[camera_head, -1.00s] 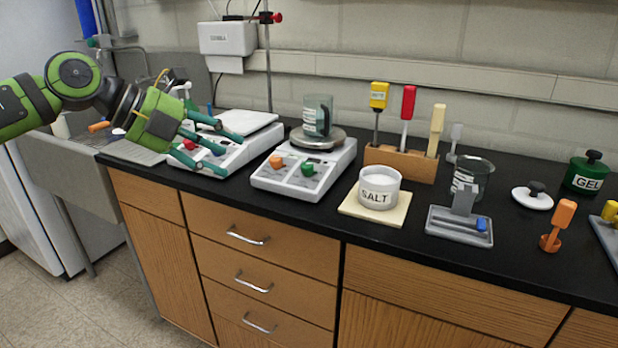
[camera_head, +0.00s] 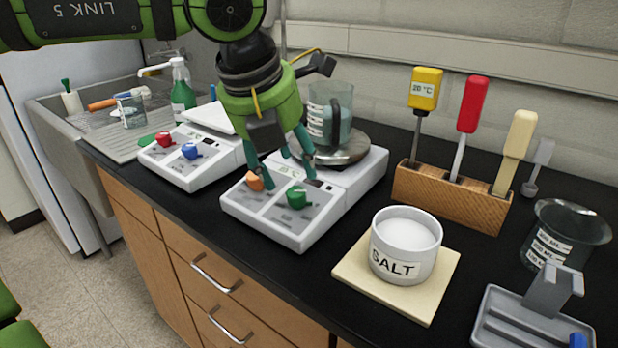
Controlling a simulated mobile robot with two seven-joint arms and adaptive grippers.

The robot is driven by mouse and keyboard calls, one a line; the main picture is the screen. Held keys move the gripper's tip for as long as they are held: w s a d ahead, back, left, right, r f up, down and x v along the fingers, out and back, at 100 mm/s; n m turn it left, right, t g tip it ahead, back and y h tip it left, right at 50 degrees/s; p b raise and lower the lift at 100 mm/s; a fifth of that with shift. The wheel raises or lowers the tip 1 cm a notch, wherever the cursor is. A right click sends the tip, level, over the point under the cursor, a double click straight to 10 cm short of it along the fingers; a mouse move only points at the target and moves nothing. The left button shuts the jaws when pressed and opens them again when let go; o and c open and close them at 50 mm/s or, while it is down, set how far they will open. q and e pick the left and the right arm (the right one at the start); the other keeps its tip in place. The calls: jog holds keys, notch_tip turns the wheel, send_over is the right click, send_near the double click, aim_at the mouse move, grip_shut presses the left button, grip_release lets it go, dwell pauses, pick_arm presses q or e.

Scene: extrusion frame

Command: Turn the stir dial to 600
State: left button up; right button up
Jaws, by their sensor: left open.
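A white stirrer (camera_head: 335,196) with a beaker (camera_head: 330,112) on its round plate has an orange dial (camera_head: 256,181) on the left of its front panel and a green dial (camera_head: 298,196) on the right. The printing by the dials is too small to read, so I cannot tell which one is for stirring. My left gripper (camera_head: 288,184) is open and points down over this panel, its teal fingers close to both dials. Contact with either dial cannot be made out. A second white device (camera_head: 200,160) to the left has a red dial (camera_head: 165,139) and a blue dial (camera_head: 191,151). My right gripper is not in view.
A salt tub (camera_head: 405,248) on a pale board (camera_head: 350,270) stands right of the stirrer. A wooden block (camera_head: 450,195) with upright tools, an empty beaker (camera_head: 566,230) and a grey stand (camera_head: 505,318) are farther right. A sink (camera_head: 60,125) is at left.

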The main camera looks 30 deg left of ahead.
aim_at(295, 191)
pick_arm(q)
jog(key=x, duration=0.6)
jog(key=shift+s+f, duration=0.2)
grip_shut()
